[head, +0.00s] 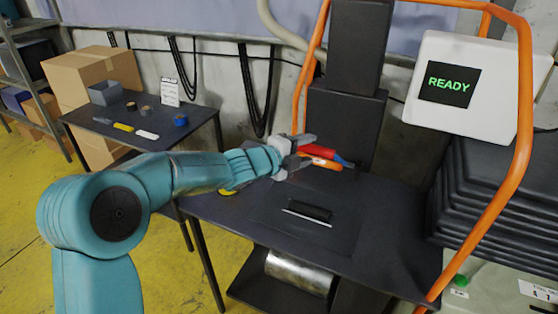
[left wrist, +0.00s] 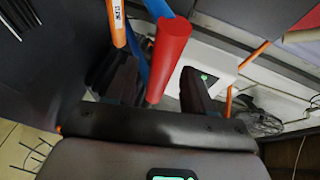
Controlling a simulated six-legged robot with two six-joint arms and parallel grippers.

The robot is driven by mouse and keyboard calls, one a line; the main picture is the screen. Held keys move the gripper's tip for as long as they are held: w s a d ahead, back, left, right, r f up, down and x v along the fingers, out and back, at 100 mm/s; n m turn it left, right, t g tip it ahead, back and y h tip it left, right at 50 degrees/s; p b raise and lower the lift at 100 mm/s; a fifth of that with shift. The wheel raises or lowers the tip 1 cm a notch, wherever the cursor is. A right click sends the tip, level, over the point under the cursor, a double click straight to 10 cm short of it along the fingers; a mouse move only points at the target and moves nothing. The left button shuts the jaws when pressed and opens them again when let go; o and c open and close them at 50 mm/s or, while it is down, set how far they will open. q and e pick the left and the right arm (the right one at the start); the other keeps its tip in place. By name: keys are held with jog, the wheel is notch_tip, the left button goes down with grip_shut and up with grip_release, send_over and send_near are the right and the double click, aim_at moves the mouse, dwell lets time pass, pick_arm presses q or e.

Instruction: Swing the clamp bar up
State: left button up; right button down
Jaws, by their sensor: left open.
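A blue bar with a red grip (head: 318,150), which looks like the clamp bar, lies low beside the black column of the press. In the left wrist view the red grip (left wrist: 168,58) points toward me, with blue bar behind it. An orange handle (head: 322,162) with a label lies close beside it. My left gripper (head: 300,152) is open at the red grip's end. In the left wrist view the grip appears between its two black fingers, without clear contact. The far end of the bar is hidden. My right gripper is not in view.
An orange tube frame (head: 515,180) and a white box reading READY (head: 455,85) stand right. A side table (head: 150,125) with small items and cardboard boxes (head: 90,75) stand left.

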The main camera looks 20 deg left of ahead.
pick_arm(q)
jog(key=b+v, duration=0.1)
jog(key=v, duration=1.1)
